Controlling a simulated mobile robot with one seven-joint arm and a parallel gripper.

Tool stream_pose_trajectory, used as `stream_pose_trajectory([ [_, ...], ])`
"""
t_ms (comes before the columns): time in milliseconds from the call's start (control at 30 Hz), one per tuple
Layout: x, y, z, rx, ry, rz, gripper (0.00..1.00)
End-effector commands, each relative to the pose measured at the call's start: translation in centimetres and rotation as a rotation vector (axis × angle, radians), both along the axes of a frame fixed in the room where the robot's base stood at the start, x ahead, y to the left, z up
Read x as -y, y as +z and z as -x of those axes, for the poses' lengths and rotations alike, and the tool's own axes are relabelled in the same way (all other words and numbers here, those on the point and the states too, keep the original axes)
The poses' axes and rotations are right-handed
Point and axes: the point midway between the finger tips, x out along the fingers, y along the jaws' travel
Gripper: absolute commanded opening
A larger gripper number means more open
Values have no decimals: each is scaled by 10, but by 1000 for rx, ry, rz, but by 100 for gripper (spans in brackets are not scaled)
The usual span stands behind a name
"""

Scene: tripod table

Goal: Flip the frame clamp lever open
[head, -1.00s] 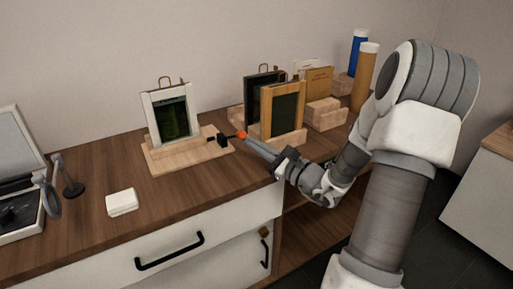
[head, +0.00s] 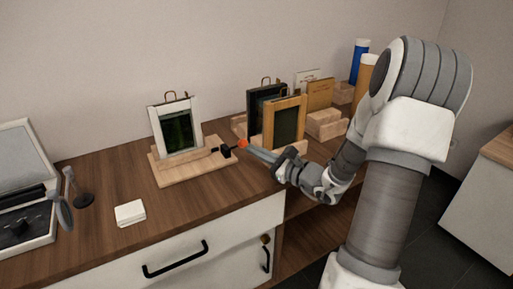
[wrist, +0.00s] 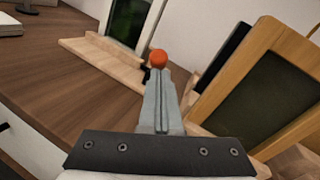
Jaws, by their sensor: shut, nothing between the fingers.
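A white picture frame (head: 198,121) with a dark green picture stands on a light wooden base (head: 168,179) on the table. A black clamp (head: 226,151) sits at the right end of this base. Its lever ends in an orange-red knob (head: 242,143), which points right towards my gripper (head: 251,149). In the wrist view the knob (wrist: 159,58) sits right at the tips of my closed fingers (wrist: 158,72). I cannot tell whether they touch it. My fingers hide most of the clamp in that view.
A small white block (head: 130,213) lies at the front left. The tabletop's front middle is clear.

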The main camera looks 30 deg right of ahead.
Motion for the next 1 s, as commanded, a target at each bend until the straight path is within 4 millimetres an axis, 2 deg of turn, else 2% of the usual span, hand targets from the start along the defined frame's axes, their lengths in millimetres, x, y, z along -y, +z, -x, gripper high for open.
stream_pose_trajectory([
  [33, -1, 13, -2, -20, 4, 3, 0],
  [200, -1, 27, -9, -116, 3, 6, 0],
  [1000, -2, 64, -47, -518, 1, 19, 0],
])
